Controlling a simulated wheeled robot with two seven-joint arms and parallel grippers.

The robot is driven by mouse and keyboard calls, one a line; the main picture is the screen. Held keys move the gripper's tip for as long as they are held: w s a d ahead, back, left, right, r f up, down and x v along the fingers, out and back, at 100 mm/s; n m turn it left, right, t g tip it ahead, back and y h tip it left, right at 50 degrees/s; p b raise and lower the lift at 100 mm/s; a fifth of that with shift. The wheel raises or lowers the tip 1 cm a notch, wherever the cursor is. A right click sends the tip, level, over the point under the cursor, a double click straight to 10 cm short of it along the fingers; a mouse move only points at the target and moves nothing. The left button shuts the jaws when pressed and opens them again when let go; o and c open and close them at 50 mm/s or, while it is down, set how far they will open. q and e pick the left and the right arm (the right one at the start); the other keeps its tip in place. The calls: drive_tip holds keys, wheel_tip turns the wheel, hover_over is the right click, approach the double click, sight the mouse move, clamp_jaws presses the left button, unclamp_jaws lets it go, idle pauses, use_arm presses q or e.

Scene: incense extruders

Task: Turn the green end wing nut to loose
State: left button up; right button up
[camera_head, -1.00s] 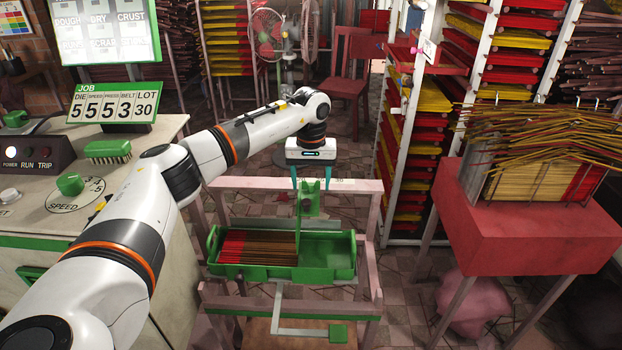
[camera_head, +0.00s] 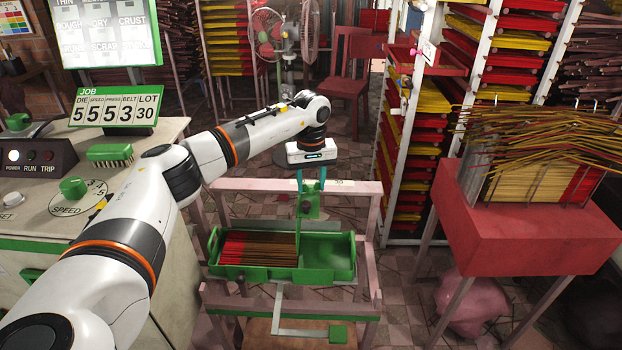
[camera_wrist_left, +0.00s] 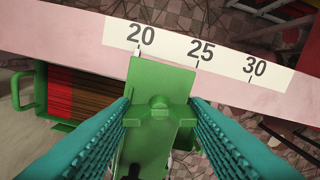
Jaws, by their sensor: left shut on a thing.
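The green end wing nut (camera_wrist_left: 158,108) sits on a green end bracket (camera_wrist_left: 160,82) in the left wrist view. The bracket (camera_head: 309,211) stands at the pink rail behind the green tray in the head view. My left gripper (camera_head: 311,187) points down over it, with its teal fingers on either side of the nut. The left wrist view shows the fingers shut on the nut's wings. The lower part of the bracket is partly hidden between the fingers. My right gripper is not in view.
The pink rail (camera_wrist_left: 80,65) carries a white scale (camera_wrist_left: 217,55) marked 20, 25 and 30; the bracket lies between 20 and 25. The green tray (camera_head: 330,262) holds red and brown sticks. A control desk stands left, a red stand (camera_head: 525,232) right.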

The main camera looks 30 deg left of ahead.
use_arm(q)
drive_tip(key=n+p, duration=0.2)
drive_tip(key=n, duration=0.4)
drive_tip(key=shift+r, duration=0.15)
drive_tip(key=n+p, duration=0.1)
drive_tip(key=n, duration=0.6)
drive_tip(key=shift+n+p, duration=0.3)
drive_tip(key=shift+p, duration=0.1)
drive_tip(key=n+p, duration=0.2)
drive_tip(key=n, duration=0.5)
drive_tip(key=n+p, duration=0.1)
drive_tip(key=n, duration=0.5)
drive_tip(key=shift+n+p, duration=0.3)
drive_tip(key=o, duration=1)
